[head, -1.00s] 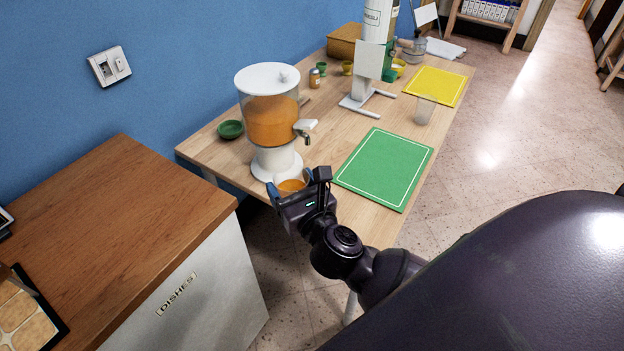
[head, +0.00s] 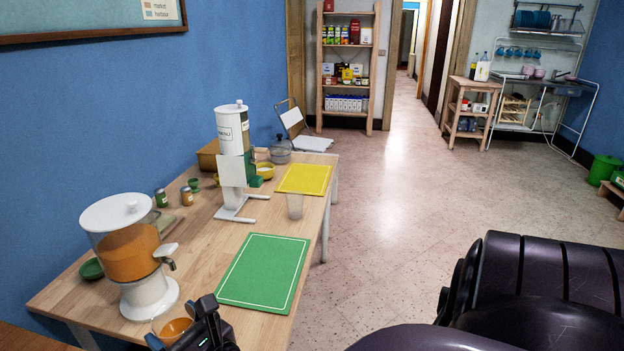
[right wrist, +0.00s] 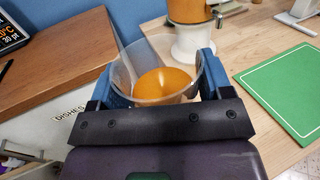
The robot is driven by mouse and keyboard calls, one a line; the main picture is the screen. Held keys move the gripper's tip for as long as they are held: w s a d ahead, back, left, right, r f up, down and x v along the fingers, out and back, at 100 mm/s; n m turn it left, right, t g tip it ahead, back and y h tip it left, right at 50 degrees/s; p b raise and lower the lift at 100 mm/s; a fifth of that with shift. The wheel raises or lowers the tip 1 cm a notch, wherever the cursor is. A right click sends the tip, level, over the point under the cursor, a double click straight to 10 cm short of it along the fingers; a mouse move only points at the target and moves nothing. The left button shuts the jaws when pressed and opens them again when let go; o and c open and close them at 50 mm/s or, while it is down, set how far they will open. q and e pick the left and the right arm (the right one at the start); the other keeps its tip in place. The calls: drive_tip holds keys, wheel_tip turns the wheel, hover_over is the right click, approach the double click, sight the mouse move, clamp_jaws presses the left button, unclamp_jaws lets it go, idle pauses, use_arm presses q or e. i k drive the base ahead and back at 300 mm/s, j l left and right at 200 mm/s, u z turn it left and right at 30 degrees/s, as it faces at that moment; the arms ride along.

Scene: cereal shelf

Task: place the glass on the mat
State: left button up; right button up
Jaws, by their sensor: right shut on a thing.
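A clear glass with orange liquid in it (right wrist: 158,82) is between the blue fingers of my right gripper (right wrist: 162,76) in the right wrist view. In the head view the glass (head: 174,328) is at the bottom edge, by the foot of the juice dispenser (head: 130,250), with my right gripper (head: 178,334) closed around it. I cannot tell whether it touches the table. A green mat with a white border (head: 264,270) lies to its right, bare. A yellow mat (head: 304,179) lies farther back, also bare. My left gripper is not in view.
An empty clear glass (head: 295,206) stands between the two mats near the table's right edge. A white cereal dispenser (head: 232,130) on a stand is behind the green mat. Jars (head: 187,196) and small cups stand along the wall side.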

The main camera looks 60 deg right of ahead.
sight(306, 177)
drive_tip(key=k+l, duration=0.3)
drive_tip(key=l, duration=0.2)
drive_tip(key=k+l+u, duration=0.1)
drive_tip(key=l, duration=0.5)
drive_tip(key=l+u, duration=0.15)
drive_tip(key=l, duration=0.4)
drive_tip(key=i+l+u, duration=0.15)
drive_tip(key=l, duration=1.3)
drive_tip(key=l+u, duration=0.15)
drive_tip(key=l, duration=1.35)
drive_tip(key=i, duration=0.05)
